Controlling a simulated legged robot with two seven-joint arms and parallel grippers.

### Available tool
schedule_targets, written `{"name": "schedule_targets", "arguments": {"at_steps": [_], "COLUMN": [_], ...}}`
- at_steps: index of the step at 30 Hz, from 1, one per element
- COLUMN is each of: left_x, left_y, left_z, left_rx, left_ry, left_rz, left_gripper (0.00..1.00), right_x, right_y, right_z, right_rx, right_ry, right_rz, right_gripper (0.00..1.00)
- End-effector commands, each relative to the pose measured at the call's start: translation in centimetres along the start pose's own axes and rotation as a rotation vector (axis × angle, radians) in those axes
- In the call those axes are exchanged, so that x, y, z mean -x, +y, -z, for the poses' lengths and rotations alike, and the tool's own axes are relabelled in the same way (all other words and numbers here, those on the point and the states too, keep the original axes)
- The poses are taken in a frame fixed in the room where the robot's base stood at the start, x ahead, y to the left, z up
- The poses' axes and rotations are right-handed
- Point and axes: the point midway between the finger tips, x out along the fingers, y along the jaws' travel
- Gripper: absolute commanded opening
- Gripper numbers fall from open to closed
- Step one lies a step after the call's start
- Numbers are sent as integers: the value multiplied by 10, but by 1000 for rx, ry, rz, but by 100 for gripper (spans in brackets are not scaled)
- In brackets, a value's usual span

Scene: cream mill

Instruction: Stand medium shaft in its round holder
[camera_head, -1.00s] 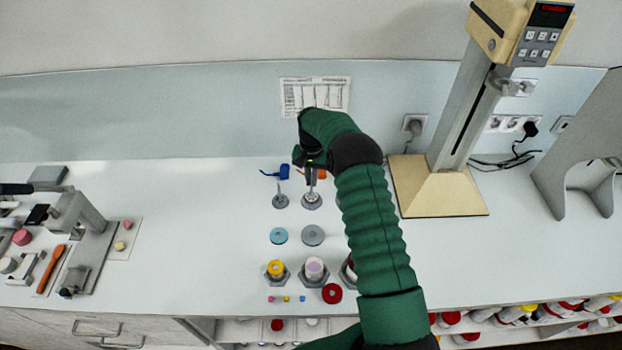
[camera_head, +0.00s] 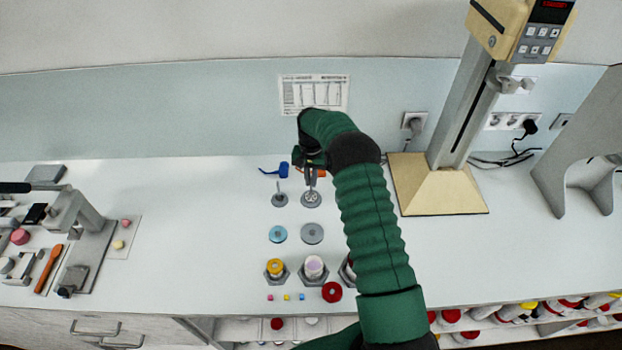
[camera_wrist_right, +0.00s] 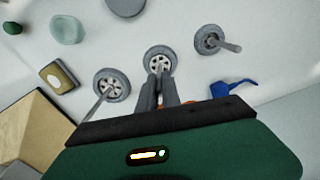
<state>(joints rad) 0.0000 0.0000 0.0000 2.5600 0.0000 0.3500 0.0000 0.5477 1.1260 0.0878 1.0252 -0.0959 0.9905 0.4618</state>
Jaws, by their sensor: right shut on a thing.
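My right gripper (camera_head: 311,184) points down just above the middle round holder (camera_head: 312,199), a grey spoked disc on the bench. In the right wrist view my two fingers (camera_wrist_right: 160,76) are close together at this holder (camera_wrist_right: 160,55). They are shut on the medium shaft, which is mostly hidden between them; I cannot tell whether its lower end is in the holder. The left holder (camera_head: 280,201) has a thin shaft standing in it. Another holder with a shaft (camera_wrist_right: 112,85) shows in the right wrist view; my arm hides it in the head view. My left gripper is not in view.
A blue tool (camera_head: 275,171) and an orange one (camera_head: 321,173) lie behind the holders. Blue (camera_head: 278,234) and grey (camera_head: 312,233) discs and several hex-based containers stand in front. A beige stirrer stand (camera_head: 438,187) is to the right. Free bench lies left of the holders.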

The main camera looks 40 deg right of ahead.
Motion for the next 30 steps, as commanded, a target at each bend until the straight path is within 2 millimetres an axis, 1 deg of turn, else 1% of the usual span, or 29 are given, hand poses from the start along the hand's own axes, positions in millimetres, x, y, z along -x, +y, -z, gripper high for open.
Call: {"name": "schedule_targets", "arguments": {"at_steps": [16,25,26,30], "left_x": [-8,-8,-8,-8], "left_y": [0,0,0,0], "left_z": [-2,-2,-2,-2], "left_rx": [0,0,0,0], "left_ry": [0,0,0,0], "left_rz": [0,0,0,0], "left_gripper": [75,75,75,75], "right_x": [-12,-12,-12,-12], "right_y": [0,0,0,0], "right_z": [0,0,0,0], "right_rx": [0,0,0,0], "right_ry": [0,1,1,1], "right_rz": [0,0,0,0], "right_gripper": [0,0,12,30]}}
